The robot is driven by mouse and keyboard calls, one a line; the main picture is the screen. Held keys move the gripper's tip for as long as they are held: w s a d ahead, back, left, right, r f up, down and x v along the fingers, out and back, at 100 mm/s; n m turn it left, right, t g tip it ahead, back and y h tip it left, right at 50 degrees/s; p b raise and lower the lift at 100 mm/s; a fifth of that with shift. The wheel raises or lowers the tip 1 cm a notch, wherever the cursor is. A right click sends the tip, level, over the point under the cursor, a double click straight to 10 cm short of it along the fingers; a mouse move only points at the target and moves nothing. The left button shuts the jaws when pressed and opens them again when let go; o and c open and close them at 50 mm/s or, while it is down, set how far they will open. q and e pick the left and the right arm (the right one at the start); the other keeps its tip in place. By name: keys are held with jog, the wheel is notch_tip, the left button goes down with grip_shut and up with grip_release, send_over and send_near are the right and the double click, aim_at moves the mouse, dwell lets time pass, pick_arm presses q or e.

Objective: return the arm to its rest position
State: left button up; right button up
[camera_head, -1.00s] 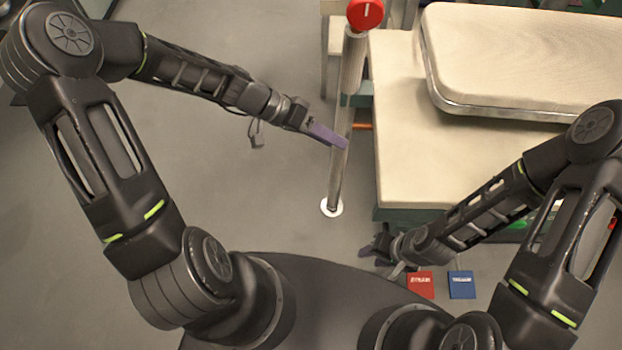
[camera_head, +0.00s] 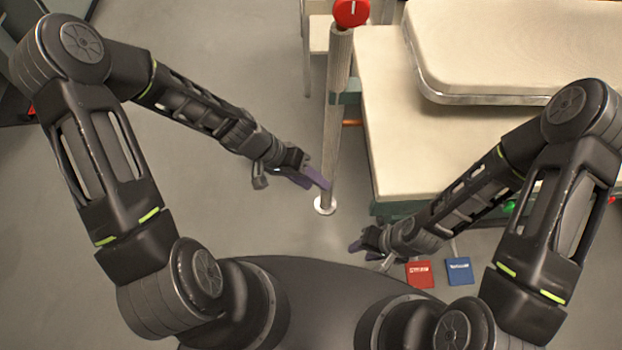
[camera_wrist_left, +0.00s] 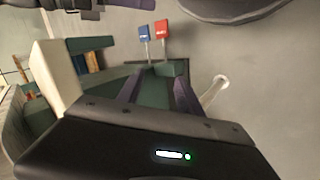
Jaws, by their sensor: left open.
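My left gripper (camera_head: 312,181) is in the middle of the head view, its purple fingers next to the lower part of the metal post in the picture. In the left wrist view its two fingers (camera_wrist_left: 158,92) stand apart with nothing held between them. My right gripper (camera_head: 366,245) is low in the head view, near the front corner of the table. Its dark purple fingers are small and partly hidden, so its opening is unclear.
An upright metal post (camera_head: 335,110) with a red knob (camera_head: 351,12) rises from a white floor disc (camera_head: 324,206). A cream table (camera_head: 400,150) carries a padded board (camera_head: 520,50).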

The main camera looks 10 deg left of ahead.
dwell(0.3)
pick_arm(q)
notch_tip(320, 180, down, 6)
jog(key=s+a+f+n+t+y, duration=0.1)
jog(key=s+a+n+t+y, duration=0.15)
jog(key=n, duration=0.25)
jog(key=s+d+f+m+g+y, duration=0.1)
jog(key=s+d+f+g, duration=0.1)
jog(key=s, duration=0.6)
jog(key=shift+s+d+f, duration=0.3)
jog(key=shift+d+f, duration=0.15)
jog(key=shift+d, duration=0.2)
